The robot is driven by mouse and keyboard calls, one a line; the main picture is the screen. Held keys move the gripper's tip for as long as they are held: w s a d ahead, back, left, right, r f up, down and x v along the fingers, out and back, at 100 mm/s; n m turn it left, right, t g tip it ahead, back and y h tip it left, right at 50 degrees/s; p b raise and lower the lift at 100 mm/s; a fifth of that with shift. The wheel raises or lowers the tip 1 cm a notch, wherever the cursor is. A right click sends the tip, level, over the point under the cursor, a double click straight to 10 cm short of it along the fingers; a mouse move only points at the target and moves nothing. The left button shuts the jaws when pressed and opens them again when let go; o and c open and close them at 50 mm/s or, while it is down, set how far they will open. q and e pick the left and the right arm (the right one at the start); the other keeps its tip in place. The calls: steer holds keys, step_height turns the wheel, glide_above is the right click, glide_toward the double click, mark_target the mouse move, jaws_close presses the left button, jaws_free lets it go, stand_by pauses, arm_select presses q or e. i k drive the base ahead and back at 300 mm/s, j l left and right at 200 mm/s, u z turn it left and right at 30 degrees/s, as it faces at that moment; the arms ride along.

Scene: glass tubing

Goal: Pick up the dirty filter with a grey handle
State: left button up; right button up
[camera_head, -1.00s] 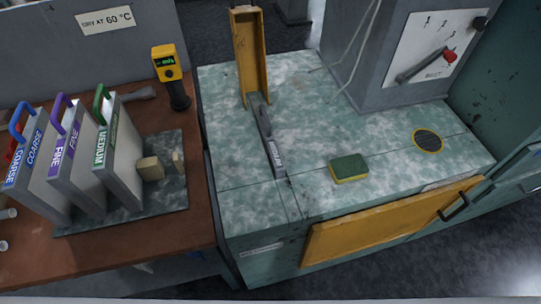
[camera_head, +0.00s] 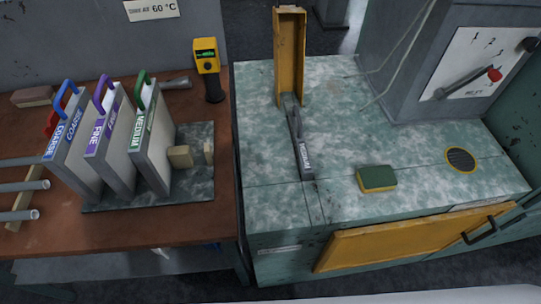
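A narrow grey piece with a grey handle (camera_head: 296,130) sits in line with the upright yellow open-faced cover (camera_head: 290,60) on the green mottled counter. It has a small pale label at its near end, too small to read surely. It looks like the top of a filter set into the counter; its body is hidden, so I cannot see whether it is dirty. Three filters stand on the brown bench at left: a blue-handled COARSE (camera_head: 80,150), a purple-handled FINE (camera_head: 112,150) and a green-handled MEDIUM (camera_head: 150,150). Neither gripper is in view.
A green and yellow sponge (camera_head: 376,179) and a round dark grille (camera_head: 461,160) are on the counter. A grey cabinet with a lever (camera_head: 465,83) stands behind. A yellow handheld meter (camera_head: 207,60), wooden blocks and glass tubes (camera_head: 20,215) are on the bench.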

mark_target(295, 122)
steer(key=k+l+u, duration=0.15)
steer(key=l+u, duration=0.25)
steer(key=k+l+u, duration=0.15)
steer(key=u, duration=0.25)
steer(key=k+l+u, duration=0.2)
steer(key=u, duration=0.2)
steer(key=k+l, duration=0.15)
steer(key=l, duration=0.1)
